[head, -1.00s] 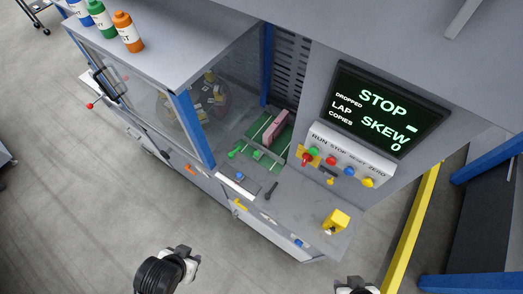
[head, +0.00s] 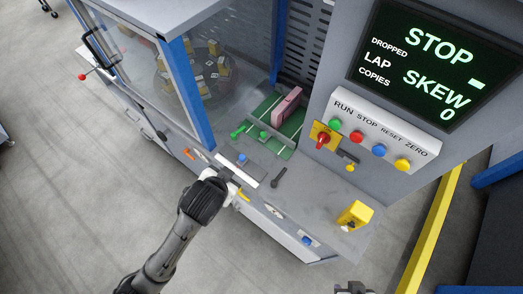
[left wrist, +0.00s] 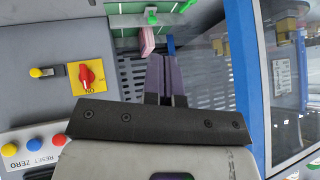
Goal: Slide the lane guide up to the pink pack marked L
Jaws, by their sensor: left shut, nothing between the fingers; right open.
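A pink pack (head: 287,104) stands on the green bed (head: 292,124) inside the machine; I cannot read its letter. It also shows in the left wrist view (left wrist: 147,42). Two green pieces, a handle (head: 238,132) and a small block (head: 264,135), sit on the bed's near side; I cannot tell which belongs to the lane guide. In the left wrist view, my left gripper (left wrist: 166,62) is shut and empty, its fingers pointing toward the bed and apart from the pack. My right gripper (head: 354,288) is open at the bottom edge, mostly cut off.
A clear guard with a blue post (head: 192,92) stands left of the bed. A button panel (head: 385,135), red switch (head: 322,140) and yellow block (head: 355,215) are to the right. A dark lever (head: 279,177) lies on the front ledge. The screen (head: 430,62) reads STOP, SKEW 0.

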